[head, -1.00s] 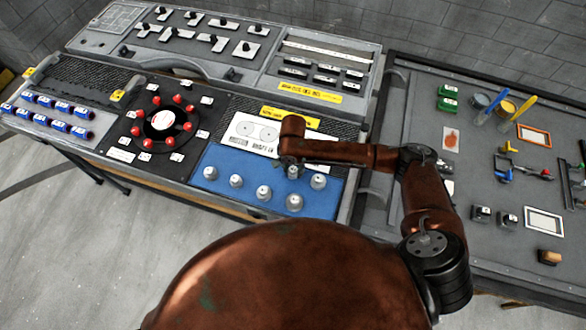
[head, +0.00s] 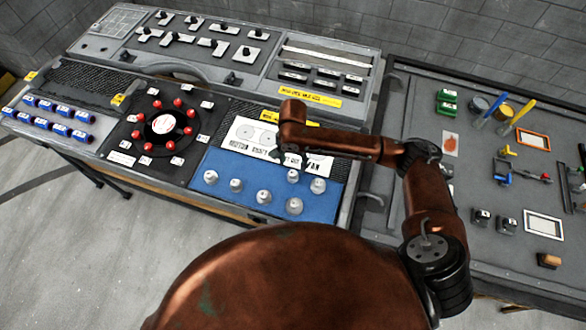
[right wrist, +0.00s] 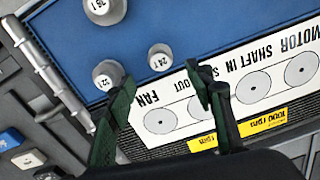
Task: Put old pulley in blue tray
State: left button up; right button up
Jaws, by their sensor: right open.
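The blue tray (head: 232,204) lies on the front of the left bench and holds several grey, capped pulleys. One small pulley (head: 293,175) stands near its back edge, just below my right gripper (head: 290,157). I cannot tell which pulley is the old one. In the right wrist view, pulleys marked 12T (right wrist: 108,75), 24T (right wrist: 160,57) and 36T (right wrist: 104,11) stand on the blue surface. My right gripper (right wrist: 162,92) is open there, with nothing between its fingertips, over the white card's edge. Its left finger partly overlaps the 12T pulley. My left gripper is not in view.
The white printed card (head: 252,134) lies behind the tray. A black panel with a ring of red knobs (head: 179,101) is to the left, blue cylinders (head: 60,112) further left. The right bench (head: 480,230) carries small tools and cups. A grey case (head: 220,75) stands behind.

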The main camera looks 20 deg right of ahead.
notch_tip(320, 180, up, 4)
jog(key=shift+f, duration=0.15)
